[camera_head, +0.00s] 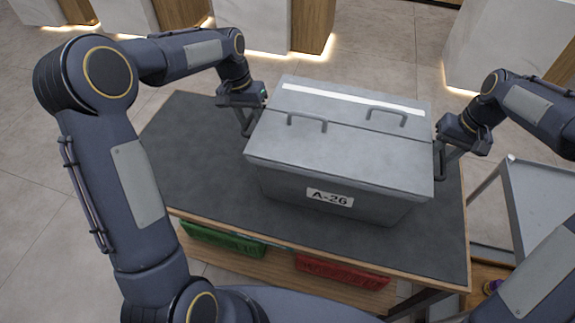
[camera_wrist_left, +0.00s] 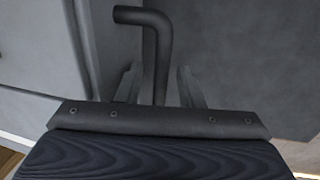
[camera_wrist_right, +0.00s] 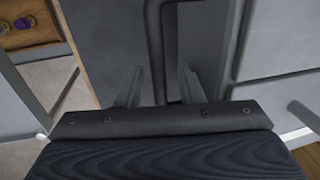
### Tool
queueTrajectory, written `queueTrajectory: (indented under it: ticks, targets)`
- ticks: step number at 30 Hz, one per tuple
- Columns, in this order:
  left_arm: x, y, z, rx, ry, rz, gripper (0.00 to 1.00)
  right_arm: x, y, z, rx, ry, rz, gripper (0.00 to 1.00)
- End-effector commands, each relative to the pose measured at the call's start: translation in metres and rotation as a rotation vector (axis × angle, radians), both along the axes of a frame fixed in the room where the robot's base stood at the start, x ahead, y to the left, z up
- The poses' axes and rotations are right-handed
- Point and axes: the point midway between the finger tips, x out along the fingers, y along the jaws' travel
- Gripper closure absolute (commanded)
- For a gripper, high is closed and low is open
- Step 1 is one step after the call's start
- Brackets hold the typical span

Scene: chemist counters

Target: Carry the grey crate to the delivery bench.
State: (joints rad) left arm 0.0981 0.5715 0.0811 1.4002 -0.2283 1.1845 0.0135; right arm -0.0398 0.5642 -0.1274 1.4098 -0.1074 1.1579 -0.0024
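The grey crate (camera_head: 340,160) stands on the dark-topped table (camera_head: 190,150). It has a two-part lid with two small handles, a white strip and an "A-26" label on the front. My left gripper (camera_head: 246,132) is at the crate's left end. In the left wrist view a dark bar handle (camera_wrist_left: 157,50) runs between its open fingers (camera_wrist_left: 158,85), with gaps on both sides. My right gripper (camera_head: 441,160) is at the right end. In the right wrist view a dark side handle (camera_wrist_right: 154,50) lies between its open fingers (camera_wrist_right: 158,88). Neither gripper visibly clamps.
A green crate (camera_head: 222,240) and a red crate (camera_head: 342,272) sit on the shelf under the table. A grey cart or stand (camera_head: 540,205) is close to the table's right. White and wooden counters (camera_head: 250,25) stand behind, with open tiled floor between. I cannot tell which is the delivery bench.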

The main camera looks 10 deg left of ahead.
Motion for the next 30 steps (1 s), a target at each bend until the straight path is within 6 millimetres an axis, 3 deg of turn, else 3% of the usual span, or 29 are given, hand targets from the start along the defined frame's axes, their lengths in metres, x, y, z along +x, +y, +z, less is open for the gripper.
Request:
queueTrajectory:
  ticks: [8,21,30]
  targets:
    - [0.001,0.001,0.01,0.0,-0.003,0.0,0.66,0.0,0.001,0.0,0.001,0.0,0.001,0.66]
    - [0.002,0.017,0.094,-0.001,-0.004,0.0,0.66,0.0,0.001,0.0,0.001,0.0,0.001,0.66]
    - [0.001,0.022,0.118,0.0,0.0,0.0,0.66,0.0,0.0,0.005,0.001,-0.001,0.001,0.66]
